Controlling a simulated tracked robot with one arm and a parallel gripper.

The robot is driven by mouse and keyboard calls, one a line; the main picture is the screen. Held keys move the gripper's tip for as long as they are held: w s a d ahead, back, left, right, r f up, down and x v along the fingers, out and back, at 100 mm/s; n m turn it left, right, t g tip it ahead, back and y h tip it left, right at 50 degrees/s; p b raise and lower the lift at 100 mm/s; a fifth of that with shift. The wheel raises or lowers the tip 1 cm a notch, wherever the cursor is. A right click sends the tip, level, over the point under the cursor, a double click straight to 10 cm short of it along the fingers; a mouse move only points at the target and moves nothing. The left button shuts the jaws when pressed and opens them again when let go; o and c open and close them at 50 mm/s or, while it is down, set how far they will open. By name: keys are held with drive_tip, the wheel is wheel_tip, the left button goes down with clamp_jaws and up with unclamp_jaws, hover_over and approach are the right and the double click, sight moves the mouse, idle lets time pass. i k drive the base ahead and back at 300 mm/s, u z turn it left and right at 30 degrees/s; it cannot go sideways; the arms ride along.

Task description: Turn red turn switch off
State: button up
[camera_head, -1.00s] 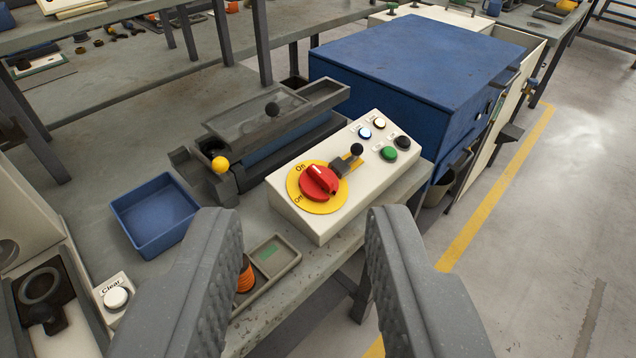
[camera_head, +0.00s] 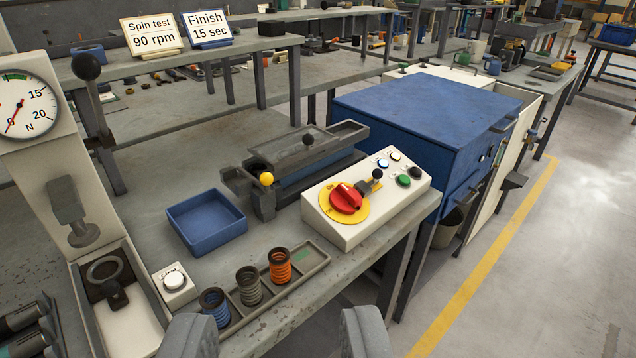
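The red turn switch (camera_head: 346,198) sits on a yellow disc (camera_head: 325,214) on the sloped top of a white control box (camera_head: 372,221). Its white pointer mark faces up and left, towards the "On" label; the labels are too small now to read well. A small black-knobbed lever (camera_head: 377,174) stands beside it. White and green buttons are at the box's right end. My gripper (camera_head: 276,340) is open and empty at the bottom edge, with only its fingertips showing. It is in front of the box and apart from it.
A tray (camera_head: 318,266) with blue, grey and orange springs lies in front of the box. A blue bin (camera_head: 206,221), a yellow-knobbed fixture (camera_head: 264,190) and a "Clear" button (camera_head: 174,280) are left. A blue cabinet (camera_head: 425,120) stands behind right. A gauge press (camera_head: 40,150) is far left.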

sight(342, 196)
drive_tip(key=u, duration=0.3)
drive_tip(key=i, duration=1.15)
drive_tip(key=z, duration=0.25)
